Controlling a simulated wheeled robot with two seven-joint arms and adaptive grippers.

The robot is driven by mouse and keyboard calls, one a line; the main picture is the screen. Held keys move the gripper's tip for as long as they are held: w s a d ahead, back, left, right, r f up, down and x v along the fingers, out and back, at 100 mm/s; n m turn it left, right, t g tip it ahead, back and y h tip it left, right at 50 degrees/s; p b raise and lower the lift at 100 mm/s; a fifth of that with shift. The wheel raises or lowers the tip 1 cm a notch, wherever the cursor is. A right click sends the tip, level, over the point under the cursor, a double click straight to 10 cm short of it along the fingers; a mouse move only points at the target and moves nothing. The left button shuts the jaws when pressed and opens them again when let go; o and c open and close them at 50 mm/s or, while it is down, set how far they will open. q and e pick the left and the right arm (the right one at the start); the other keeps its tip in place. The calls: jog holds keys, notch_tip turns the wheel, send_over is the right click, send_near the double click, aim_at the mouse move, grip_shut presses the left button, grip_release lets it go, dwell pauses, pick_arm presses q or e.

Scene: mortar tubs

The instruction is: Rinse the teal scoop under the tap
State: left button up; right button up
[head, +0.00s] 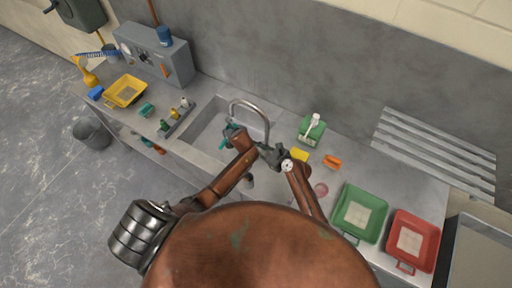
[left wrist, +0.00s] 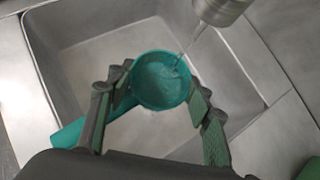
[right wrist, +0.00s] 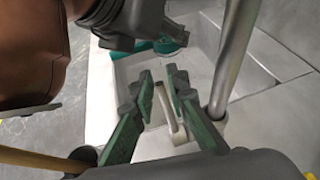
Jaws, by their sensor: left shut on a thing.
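The teal scoop (left wrist: 160,80) is in the left wrist view, its bowl between the fingers of my left gripper (left wrist: 158,95), which is shut on it. The scoop also shows in the head view (head: 223,144), over the sink (head: 186,148). The tap's nozzle (left wrist: 220,8) is above the bowl, and a thin water stream (left wrist: 187,50) runs into it. My right gripper (right wrist: 160,76) is open beside the tap's upright pipe (right wrist: 236,50). A metal lever (right wrist: 168,112) shows between its fingers; I cannot tell whether they touch it.
Right of the sink are a green dispenser (head: 311,130), a yellow sponge (head: 300,155), an orange item (head: 332,162), a green tub (head: 345,222) and a red tub (head: 432,225). Left are a yellow tub (head: 112,97) and a grey box (head: 178,65). The arched tap stands close to both arms.

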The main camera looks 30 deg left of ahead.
grip_shut()
jog(key=shift+d, duration=0.1)
dwell(0.3)
jog(key=shift+d+y, duration=0.2)
jog(key=shift+y, duration=0.1)
jog(key=shift+o, duration=1.8)
grip_release()
jog(key=v, duration=1.2)
